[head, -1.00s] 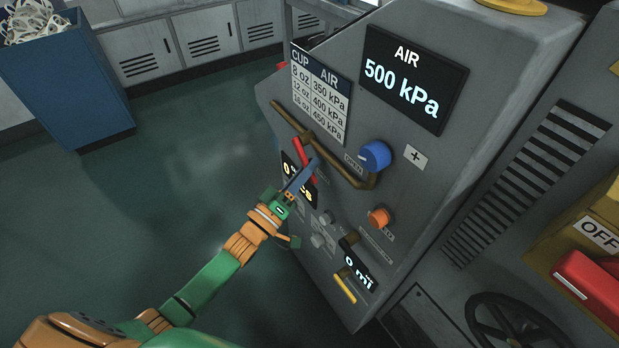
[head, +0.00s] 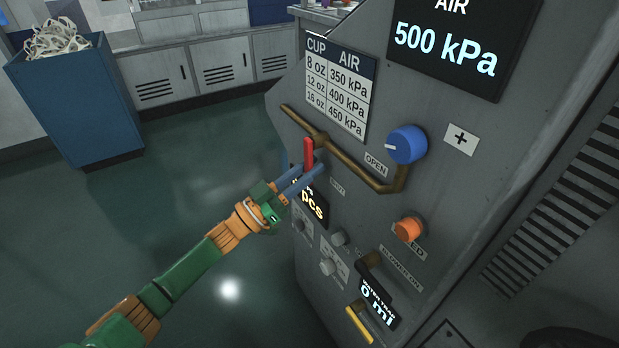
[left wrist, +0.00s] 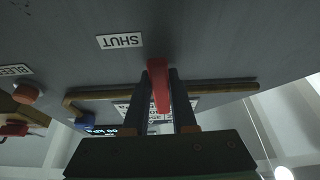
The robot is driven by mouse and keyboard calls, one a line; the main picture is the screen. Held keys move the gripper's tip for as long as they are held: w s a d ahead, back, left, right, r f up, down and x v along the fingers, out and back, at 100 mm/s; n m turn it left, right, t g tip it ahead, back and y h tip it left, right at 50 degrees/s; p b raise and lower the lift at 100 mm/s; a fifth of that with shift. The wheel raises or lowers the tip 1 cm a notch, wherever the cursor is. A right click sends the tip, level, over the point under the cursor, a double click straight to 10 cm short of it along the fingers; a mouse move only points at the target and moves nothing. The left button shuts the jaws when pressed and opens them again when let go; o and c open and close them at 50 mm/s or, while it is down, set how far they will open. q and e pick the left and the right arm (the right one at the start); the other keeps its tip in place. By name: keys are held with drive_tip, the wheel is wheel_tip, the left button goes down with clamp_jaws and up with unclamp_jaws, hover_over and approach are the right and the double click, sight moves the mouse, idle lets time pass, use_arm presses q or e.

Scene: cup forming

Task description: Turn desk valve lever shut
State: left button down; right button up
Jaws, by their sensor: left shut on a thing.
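The red valve lever (head: 308,152) sits on the brown pipe (head: 347,167) on the grey panel's face. In the head view its visible part stands roughly upright near the pipe's joint. My left gripper (head: 312,172) has its blue fingers at the lever. In the left wrist view the red lever (left wrist: 159,88) lies between the two fingers of my left gripper (left wrist: 160,98), which is shut on it. The SHUT label (left wrist: 120,41) shows near the lever there. An OPEN label (head: 376,164) is beside the pipe in the head view. My right gripper is not in view.
A blue knob (head: 406,145) and an orange knob (head: 408,229) stick out of the panel to the right. The air display (head: 446,48) reads 500 kPa. A blue bin (head: 78,100) stands far left; the floor (head: 195,165) between is clear.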

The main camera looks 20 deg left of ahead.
use_arm(q)
drive_tip(key=shift+w+a+r+m, duration=0.1)
drive_tip(key=shift+a+m, duration=0.05)
drive_tip(key=shift+m, duration=0.35)
drive_tip(key=c, duration=0.7)
unclamp_jaws()
drive_tip(key=shift+w, duration=0.1)
drive_tip(key=v, duration=0.7)
drive_tip(key=shift+b, duration=0.4)
